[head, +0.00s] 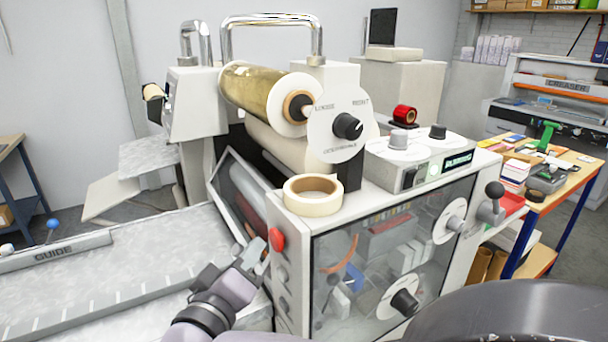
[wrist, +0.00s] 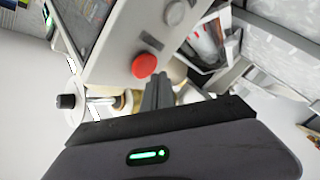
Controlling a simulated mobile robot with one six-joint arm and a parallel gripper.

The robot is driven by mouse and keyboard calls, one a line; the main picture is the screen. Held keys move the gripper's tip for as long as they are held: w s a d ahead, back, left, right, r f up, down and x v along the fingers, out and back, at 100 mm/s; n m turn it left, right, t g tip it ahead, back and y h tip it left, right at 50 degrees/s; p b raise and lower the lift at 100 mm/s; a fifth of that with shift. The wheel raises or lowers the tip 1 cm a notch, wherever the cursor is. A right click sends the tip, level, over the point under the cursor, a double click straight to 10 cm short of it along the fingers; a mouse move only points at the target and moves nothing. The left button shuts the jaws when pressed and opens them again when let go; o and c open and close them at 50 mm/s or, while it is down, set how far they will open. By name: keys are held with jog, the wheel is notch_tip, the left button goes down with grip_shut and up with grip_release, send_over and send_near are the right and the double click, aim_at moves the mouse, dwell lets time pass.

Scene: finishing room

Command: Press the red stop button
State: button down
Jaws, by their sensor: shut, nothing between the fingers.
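The red stop button (head: 276,240) is a round red cap on the narrow left end face of the machine, near its top corner. In the wrist view the red stop button (wrist: 144,65) stands out from the pale panel, just left of my fingertips. My gripper (head: 262,246) is shut and empty, close to the button on its left side. In the wrist view my gripper (wrist: 158,84) shows as two dark fingers held together, pointing at the machine. A small gap seems to lie between fingertips and button; I cannot tell exactly how deep it is.
Grey knobs (head: 283,274) sit below the button on the same face. A tape roll (head: 313,194) lies on the machine's top, near the corner. A clear-windowed front panel (head: 380,245) is to the right. The feed table (head: 130,275) with its guide bar spreads left.

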jog(key=shift+w+d+f+b, duration=0.1)
jog(key=shift+d+b, duration=0.05)
jog(key=shift+b, duration=0.2)
dwell(0.3)
jog(key=shift+w+d+b, duration=0.1)
jog(key=shift+d+b, duration=0.15)
jog(key=shift+b, duration=0.05)
jog(key=shift+w+d+b, duration=0.25)
jog(key=shift+d+b, duration=0.05)
jog(key=shift+b, duration=0.2)
dwell(0.5)
dwell(0.4)
jog(key=shift+s+a+b, duration=0.35)
jog(key=shift+s+a, duration=0.1)
jog(key=shift+a, duration=0.25)
